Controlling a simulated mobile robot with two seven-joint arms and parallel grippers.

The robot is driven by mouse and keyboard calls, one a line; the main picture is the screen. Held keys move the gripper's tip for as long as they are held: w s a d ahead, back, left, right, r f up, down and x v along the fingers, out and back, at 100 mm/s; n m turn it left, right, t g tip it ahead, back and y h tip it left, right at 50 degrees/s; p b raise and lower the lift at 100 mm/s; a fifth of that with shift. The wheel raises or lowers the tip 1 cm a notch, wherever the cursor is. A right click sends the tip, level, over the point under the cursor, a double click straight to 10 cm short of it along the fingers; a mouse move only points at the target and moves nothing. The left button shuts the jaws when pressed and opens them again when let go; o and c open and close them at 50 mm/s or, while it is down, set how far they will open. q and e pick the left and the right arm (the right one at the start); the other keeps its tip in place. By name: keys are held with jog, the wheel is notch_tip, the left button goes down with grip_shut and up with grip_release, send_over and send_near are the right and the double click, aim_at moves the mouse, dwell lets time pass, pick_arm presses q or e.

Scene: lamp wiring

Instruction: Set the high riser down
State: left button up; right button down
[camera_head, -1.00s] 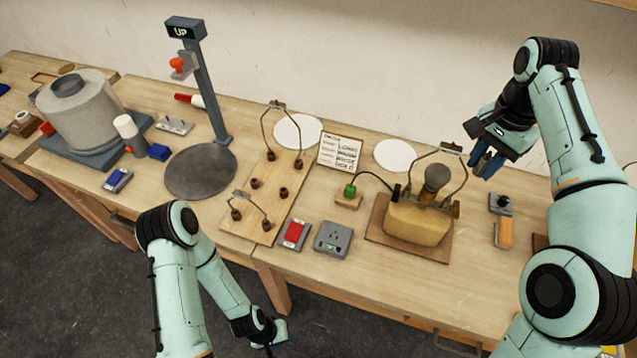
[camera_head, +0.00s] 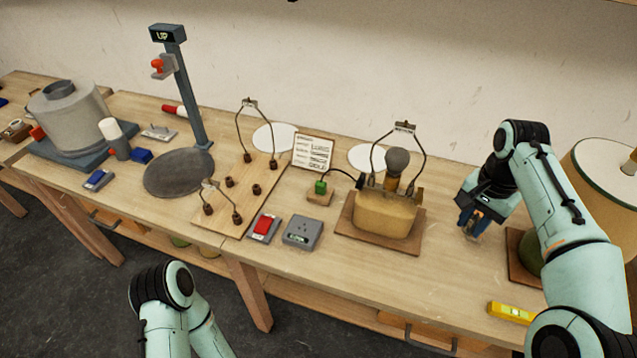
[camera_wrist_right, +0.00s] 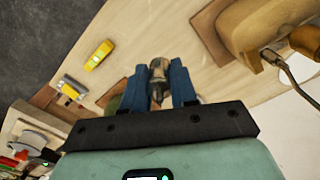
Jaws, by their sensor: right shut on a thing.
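My right gripper (camera_head: 470,232) hangs over the right part of the workbench, right of the tan lamp base with a bulb. In the right wrist view my right gripper (camera_wrist_right: 160,85) has its blue fingers closed on a small metallic, roughly cylindrical piece, the high riser (camera_wrist_right: 158,78). Its lower end points at the bare wood; I cannot tell whether it touches. In the head view the fingers and wrist mostly hide it. My left arm shows at the lower left, its gripper out of frame.
The tan lamp base (camera_head: 385,215) stands on a brown board left of my right gripper. A shaded lamp (camera_head: 600,170) stands to the right, partly behind my arm. A yellow level (camera_head: 512,312) lies near the front edge. Bare wood (camera_head: 440,265) lies between.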

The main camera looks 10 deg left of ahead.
jog(key=shift+f, duration=0.15)
jog(key=shift+f, duration=0.3)
jog(key=b, duration=0.4)
send_over(439, 276)
notch_tip(439, 276, down, 15)
jog(key=shift+r, duration=0.15)
jog(key=shift+f, duration=2.35)
jog(key=c, duration=0.9)
grip_release()
jog(key=shift+f, duration=0.1)
